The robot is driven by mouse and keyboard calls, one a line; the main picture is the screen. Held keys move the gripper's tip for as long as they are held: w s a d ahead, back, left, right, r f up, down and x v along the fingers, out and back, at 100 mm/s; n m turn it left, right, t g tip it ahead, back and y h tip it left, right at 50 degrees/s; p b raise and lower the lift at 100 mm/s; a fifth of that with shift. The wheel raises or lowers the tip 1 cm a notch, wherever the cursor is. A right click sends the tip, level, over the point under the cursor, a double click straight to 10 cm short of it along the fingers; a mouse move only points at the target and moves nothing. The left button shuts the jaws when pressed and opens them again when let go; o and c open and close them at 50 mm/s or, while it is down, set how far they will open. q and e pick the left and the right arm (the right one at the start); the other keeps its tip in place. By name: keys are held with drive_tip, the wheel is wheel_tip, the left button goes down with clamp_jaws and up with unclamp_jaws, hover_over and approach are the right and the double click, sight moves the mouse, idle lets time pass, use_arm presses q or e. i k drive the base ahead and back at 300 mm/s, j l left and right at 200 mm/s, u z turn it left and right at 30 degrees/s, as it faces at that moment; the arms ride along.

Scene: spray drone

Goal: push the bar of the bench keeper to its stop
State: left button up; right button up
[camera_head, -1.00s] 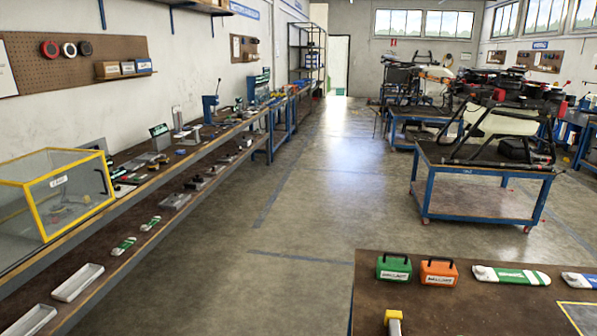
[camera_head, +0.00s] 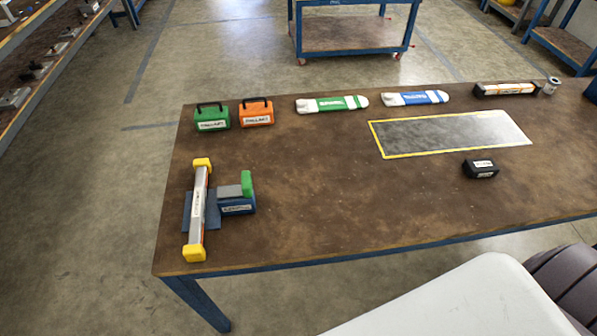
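What looks like the bench keeper is a blue block with a light grey piece and a green upright part (camera_head: 247,184), near the left end of the brown table. A blue plate extends to its left. A silver labelled bar with yellow end caps (camera_head: 198,207) lies across this plate, roughly front to back. The grey piece sits on the block, left of the green part, with a gap to the silver bar. I cannot tell which piece is the keeper's moving bar or where its stop is. Neither gripper is in view.
On the brown table (camera_head: 320,210) stand a green case (camera_head: 212,119), an orange case (camera_head: 257,113), a green-and-white item (camera_head: 332,104) and a blue-and-white item (camera_head: 415,98). A black box (camera_head: 481,169) sits below the yellow-edged panel (camera_head: 450,133). The table's middle front is clear.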

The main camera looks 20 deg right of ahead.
sight(245, 189)
drive_tip(key=l, duration=0.55)
drive_tip(key=k+l+z, duration=0.2)
drive_tip(key=l+z, duration=0.25)
drive_tip(key=k+l+z, duration=0.2)
drive_tip(key=z, duration=0.3)
drive_tip(key=l, duration=0.1)
